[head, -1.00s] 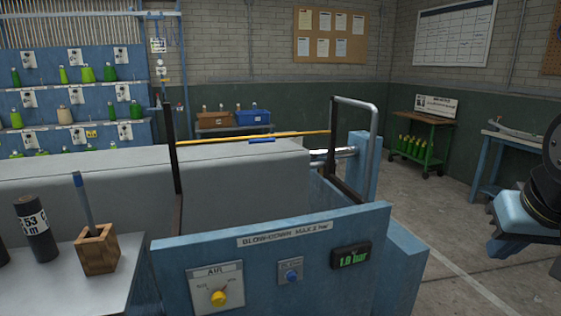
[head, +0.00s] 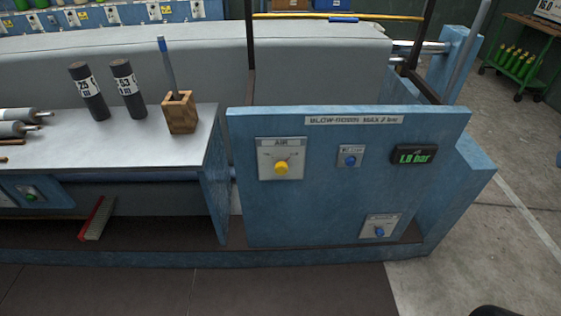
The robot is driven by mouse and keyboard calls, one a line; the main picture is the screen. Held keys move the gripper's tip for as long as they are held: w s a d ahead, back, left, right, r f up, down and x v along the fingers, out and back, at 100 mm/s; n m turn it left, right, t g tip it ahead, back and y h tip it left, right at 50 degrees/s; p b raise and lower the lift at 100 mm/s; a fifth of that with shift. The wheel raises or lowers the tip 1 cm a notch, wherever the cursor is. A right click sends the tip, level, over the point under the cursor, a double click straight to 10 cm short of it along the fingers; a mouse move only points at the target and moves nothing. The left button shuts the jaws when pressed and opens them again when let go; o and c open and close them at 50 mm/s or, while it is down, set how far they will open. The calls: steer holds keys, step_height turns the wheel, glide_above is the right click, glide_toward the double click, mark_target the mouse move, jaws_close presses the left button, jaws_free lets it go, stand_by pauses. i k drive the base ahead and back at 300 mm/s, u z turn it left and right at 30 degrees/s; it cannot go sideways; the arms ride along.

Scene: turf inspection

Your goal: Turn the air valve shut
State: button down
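The air valve is a yellow knob (head: 281,168) on a pale plate marked AIR (head: 268,145), at the left of the blue front panel (head: 330,215). Its exact pointer setting is too small to tell. To its right, a green-lit display (head: 414,156) appears to read 1.0 bar. My gripper is not in the head view; only a dark rounded piece shows at the bottom right edge, and I cannot tell what it is.
A blue knob (head: 350,161) sits beside the valve, another (head: 380,231) low on the panel. The steel bench (head: 150,150) at left bears dark cylinders (head: 88,92) and a wooden pen block (head: 180,112). A red brush (head: 97,218) lies below.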

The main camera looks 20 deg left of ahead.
mark_target(282, 167)
steer(key=z, duration=1.45)
steer(key=i, duration=0.1)
steer(key=u, duration=3.1)
steer(key=i, duration=0.45)
steer(key=z, duration=0.3)
steer(key=k, duration=0.45)
steer(key=u, duration=0.1)
